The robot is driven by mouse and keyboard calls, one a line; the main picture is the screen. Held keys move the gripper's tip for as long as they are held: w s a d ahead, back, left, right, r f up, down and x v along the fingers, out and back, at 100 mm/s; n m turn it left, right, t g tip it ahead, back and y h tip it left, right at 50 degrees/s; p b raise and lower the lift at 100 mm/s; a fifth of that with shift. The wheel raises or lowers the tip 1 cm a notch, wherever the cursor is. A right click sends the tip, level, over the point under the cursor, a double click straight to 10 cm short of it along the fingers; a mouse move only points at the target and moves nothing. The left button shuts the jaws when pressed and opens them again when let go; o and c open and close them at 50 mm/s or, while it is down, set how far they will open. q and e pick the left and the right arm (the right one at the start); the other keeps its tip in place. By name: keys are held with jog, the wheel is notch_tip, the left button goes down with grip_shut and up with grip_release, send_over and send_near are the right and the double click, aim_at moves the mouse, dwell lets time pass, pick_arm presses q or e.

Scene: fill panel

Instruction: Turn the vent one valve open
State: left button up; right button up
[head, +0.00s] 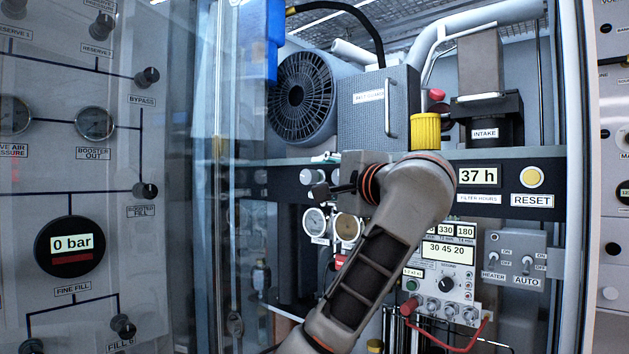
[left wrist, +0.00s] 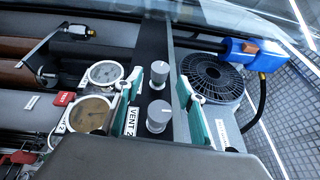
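Two round grey knobs stand out from a dark panel strip in the left wrist view. The farther knob (left wrist: 160,72) lies between my left gripper's fingertips, and the nearer knob (left wrist: 158,116) lies closer to the palm. A label reading VENT 2 (left wrist: 131,121) is beside the nearer knob; any label by the farther one is hidden by a finger. My left gripper (left wrist: 160,82) is open, with teal-padded fingers on either side and gaps to the knobs. In the head view, a pale knob (head: 312,176) shows just left of my left gripper (head: 327,176); my wrist hides the area behind. My right gripper is not in view.
Two round gauges (left wrist: 105,73) (left wrist: 90,113) sit beside the knobs. A fan housing (head: 302,97) and a blue part (head: 262,40) are above. A glass pane (head: 228,200) stands left of the arm. A unit with a red cable (head: 470,345) is below right.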

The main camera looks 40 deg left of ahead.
aim_at(313, 177)
pick_arm(q)
jog(key=x, duration=0.2)
jog(key=shift+w+a+f, duration=0.1)
jog(key=shift+w+a, duration=0.1)
jog(key=shift+a, duration=0.1)
jog(key=shift+w+a, duration=0.25)
jog(key=shift+a, duration=0.3)
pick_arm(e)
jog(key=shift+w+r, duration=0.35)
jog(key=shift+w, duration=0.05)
pick_arm(q)
jog(key=c, duration=1.1)
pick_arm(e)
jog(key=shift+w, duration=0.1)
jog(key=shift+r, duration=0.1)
